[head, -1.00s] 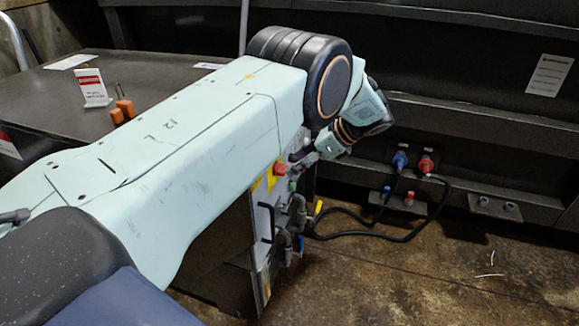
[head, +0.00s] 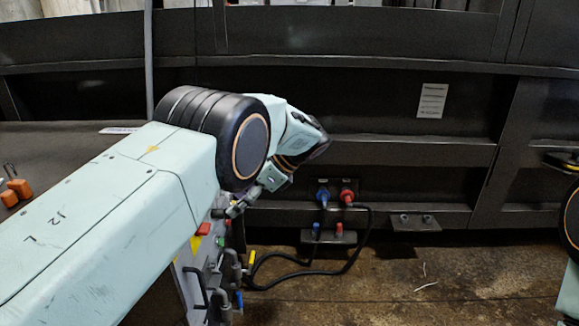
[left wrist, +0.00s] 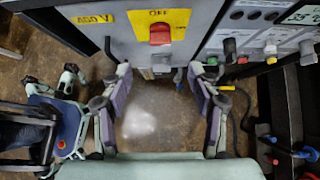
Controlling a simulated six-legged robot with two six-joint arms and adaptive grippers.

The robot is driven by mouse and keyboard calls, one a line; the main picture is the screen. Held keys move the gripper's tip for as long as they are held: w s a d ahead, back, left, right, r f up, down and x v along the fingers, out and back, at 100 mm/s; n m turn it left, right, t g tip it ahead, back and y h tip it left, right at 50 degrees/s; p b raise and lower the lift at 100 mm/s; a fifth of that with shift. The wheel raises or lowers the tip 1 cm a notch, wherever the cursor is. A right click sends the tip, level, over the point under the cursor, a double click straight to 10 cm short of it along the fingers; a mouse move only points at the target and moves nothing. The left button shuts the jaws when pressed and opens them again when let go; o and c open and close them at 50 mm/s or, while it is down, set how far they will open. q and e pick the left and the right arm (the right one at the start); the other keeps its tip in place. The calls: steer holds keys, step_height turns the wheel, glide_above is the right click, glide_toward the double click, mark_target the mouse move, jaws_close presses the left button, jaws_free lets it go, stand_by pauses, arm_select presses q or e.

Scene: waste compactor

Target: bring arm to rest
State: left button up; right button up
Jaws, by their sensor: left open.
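My left arm comes in from the left in the head view. Its gripper (head: 246,200) hangs below the wrist, close to the front of the control panel (head: 205,262). In the left wrist view my left gripper (left wrist: 158,82) is open, with its two padded fingers wide apart and nothing between them. The red switch (left wrist: 160,34) on a yellow plate sits on the panel just beyond the fingertips, apart from them. My right gripper is not in view; only a piece of my right arm shows at the right edge of the head view.
A blue plug (head: 323,196) and a red plug (head: 347,195) sit in the dark compactor wall, with a black cable (head: 350,262) looping to the panel. A dark tabletop (head: 60,150) with orange-handled items (head: 20,188) is at left. The stained floor (head: 470,280) at right is mostly clear.

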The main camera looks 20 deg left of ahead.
arm_select(q)
steer(key=w+d+f+n+t+h, duration=0.1)
steer(key=d+f+t+h, duration=0.1)
steer(key=f, duration=0.4)
steer(key=w+d+f+n+t+h, duration=0.2)
steer(key=d+f, duration=0.1)
steer(key=f, duration=0.3)
steer(key=s+d+f+n+h, duration=0.3)
steer(key=s+f+n+h, duration=0.1)
steer(key=s+f, duration=0.6)
steer(key=s+f+n+h, duration=0.1)
steer(key=s+f+n, duration=0.4)
steer(key=s, duration=0.8)
steer(key=s+a+r+n+g, duration=0.1)
steer(key=s+n, duration=0.1)
steer(key=s, duration=0.9)
steer(key=s+a+r+n, duration=0.1)
steer(key=s, duration=1)
steer(key=shift+s+a+r+n+g, duration=0.2)
steer(key=shift+a+n+g, duration=0.1)
steer(key=shift+n+g, duration=0.1)
